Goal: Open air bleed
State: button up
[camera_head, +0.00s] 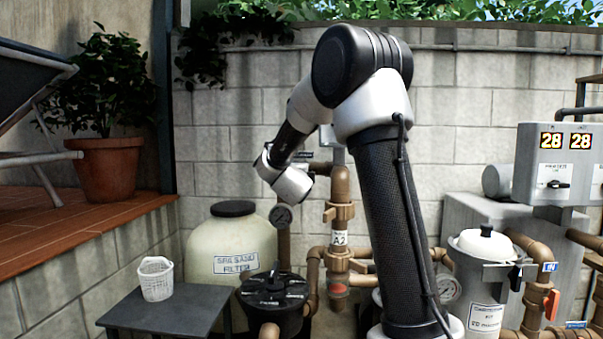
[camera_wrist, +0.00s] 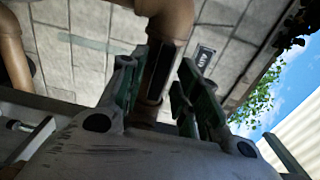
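The air bleed itself cannot be made out clearly. A small dark label (camera_wrist: 205,58), blurred and tilted, is on the block wall in the wrist view. My gripper (camera_wrist: 165,78) shows there with its two green-grey fingers apart. A brown pipe (camera_wrist: 171,25) shows in the gap between them, with a dark strip along it. I cannot tell whether the fingers touch it. In the head view my arm reaches to the upright brown pipe (camera_head: 341,185) above the A2 tag, and the fingertips are hard to see there.
A sand filter tank (camera_head: 232,246), a black multiport valve (camera_head: 273,290) and a grey table (camera_head: 165,312) with a white basket (camera_head: 155,279) stand below left. A control box (camera_head: 556,165) and a white-lidded canister (camera_head: 484,244) are at right. Brown pipes crowd the middle.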

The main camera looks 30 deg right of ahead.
grip_shut()
jog(key=n, duration=1.8)
jog(key=shift+n, duration=0.3)
jog(key=shift+o, duration=1.8)
grip_release()
